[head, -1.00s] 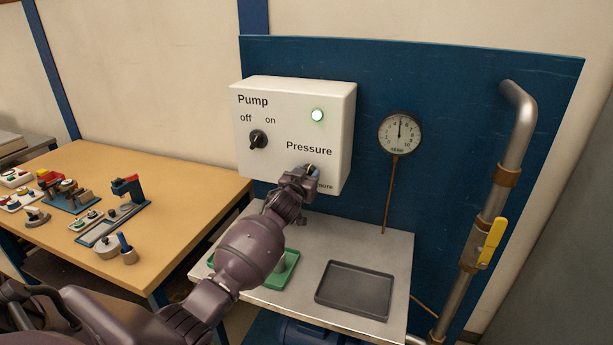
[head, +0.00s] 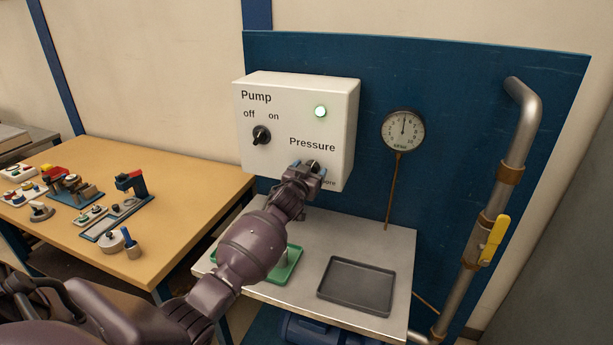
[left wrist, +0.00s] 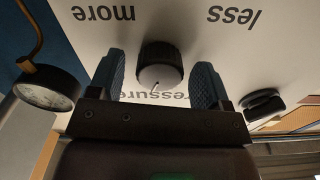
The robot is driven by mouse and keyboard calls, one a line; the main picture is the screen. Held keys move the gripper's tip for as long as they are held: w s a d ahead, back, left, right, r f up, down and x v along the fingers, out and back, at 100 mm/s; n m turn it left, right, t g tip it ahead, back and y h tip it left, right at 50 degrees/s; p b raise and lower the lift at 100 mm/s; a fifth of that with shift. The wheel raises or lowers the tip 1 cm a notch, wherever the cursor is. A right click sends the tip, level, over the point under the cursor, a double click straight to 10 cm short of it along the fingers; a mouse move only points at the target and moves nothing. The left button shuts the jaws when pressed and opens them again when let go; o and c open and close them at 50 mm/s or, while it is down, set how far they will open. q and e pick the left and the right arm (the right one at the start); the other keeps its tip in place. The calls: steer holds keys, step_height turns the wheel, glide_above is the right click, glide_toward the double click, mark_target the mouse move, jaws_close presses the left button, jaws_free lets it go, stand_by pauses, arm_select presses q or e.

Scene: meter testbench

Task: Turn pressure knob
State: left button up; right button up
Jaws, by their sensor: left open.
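The pressure knob (left wrist: 160,66) is round and black with a pale face, and sits below the "Pressure" label on the white control box (head: 283,90). In the left wrist view it sits between the two blue fingers of my left gripper (left wrist: 160,80), with a gap on each side. The gripper is open around it. In the head view my left gripper (head: 309,169) is at the box's lower right and mostly hides the knob. The round pressure gauge (head: 403,130) has its needle near the top. My right gripper is not in view.
Below are a green tray (head: 293,262) and a dark tray (head: 356,286) on a metal bench. A pipe with a yellow valve handle (head: 493,240) stands right. A wooden table (head: 180,170) is left.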

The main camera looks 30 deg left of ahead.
arm_select(q)
steer(key=v, duration=1)
steer(key=shift+s, duration=0.3)
steer(key=shift+d+m, duration=0.2)
steer(key=shift+m, duration=0.1)
steer(key=s+d+f+m+g+h, duration=0.2)
steer(key=s+d+f+m+h, duration=0.1)
steer(key=s+d+f, duration=0.75)
steer(key=s+d+f+g, duration=0.1)
steer(key=s+f+g, duration=0.1)
steer(key=s+f, duration=0.4)
steer(key=s+d+f+n+g, duration=0.1)
steer(key=s+f, duration=0.5)
steer(key=s, duration=0.6)
steer(key=shift+s+d+f+n+g+h, duration=0.15)
steer(key=shift+d+f+n+g+h, duration=0.2)
steer(key=shift+d, duration=0.25)
